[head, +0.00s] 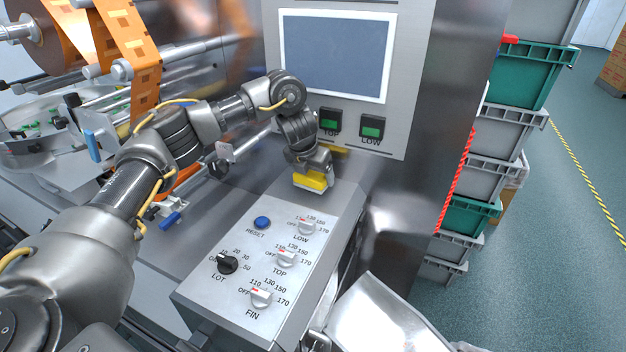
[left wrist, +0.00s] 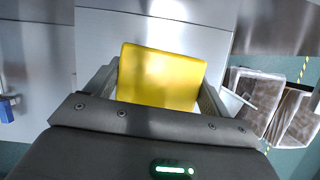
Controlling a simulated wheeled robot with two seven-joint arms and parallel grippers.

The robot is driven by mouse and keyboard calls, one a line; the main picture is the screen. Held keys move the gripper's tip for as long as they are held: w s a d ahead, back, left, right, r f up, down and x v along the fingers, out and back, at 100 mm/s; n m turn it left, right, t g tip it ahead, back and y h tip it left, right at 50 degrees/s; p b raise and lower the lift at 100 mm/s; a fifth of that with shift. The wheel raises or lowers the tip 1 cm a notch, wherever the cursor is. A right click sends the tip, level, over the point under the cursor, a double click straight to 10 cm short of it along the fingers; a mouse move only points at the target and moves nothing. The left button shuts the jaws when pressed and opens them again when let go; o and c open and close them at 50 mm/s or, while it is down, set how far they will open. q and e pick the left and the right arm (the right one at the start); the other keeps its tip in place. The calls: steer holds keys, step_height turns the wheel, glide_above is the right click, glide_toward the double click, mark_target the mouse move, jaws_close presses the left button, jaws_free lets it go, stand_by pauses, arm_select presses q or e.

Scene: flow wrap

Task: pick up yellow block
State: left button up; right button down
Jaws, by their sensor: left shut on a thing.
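The yellow block (head: 311,180) is at the end of my left arm, just beyond the top edge of the knob panel, in the head view. My left gripper (head: 316,175) is shut on it. In the left wrist view the yellow block (left wrist: 162,78) sits between the two fingers of the left gripper (left wrist: 160,100), one finger on each side. I cannot tell in either view whether the block touches the surface beneath it. My right gripper is not in view.
A control panel (head: 237,292) with several knobs and a blue reset button lies in front of the block. A screen housing (head: 415,80) stands behind. Stacked crates (head: 517,75) are at the right. Orange film rolls (head: 50,35) hang at the upper left.

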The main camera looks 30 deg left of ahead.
arm_select(q)
steer(key=s+d+r, duration=0.1)
steer(key=r, duration=0.1)
steer(key=s+d+r, duration=0.1)
steer(key=r, duration=0.1)
steer(key=s+d+r+b, duration=0.1)
steer(key=d+r, duration=0.1)
steer(key=shift+r, duration=0.35)
steer(key=s+d+r+b, duration=0.2)
steer(key=s+d+r, duration=0.2)
steer(key=s+d, duration=0.2)
steer(key=shift+d+b, duration=0.4)
steer(key=shift+d, duration=0.1)
steer(key=shift+w, duration=0.1)
steer(key=o, duration=0.5)
steer(key=c, duration=0.4)
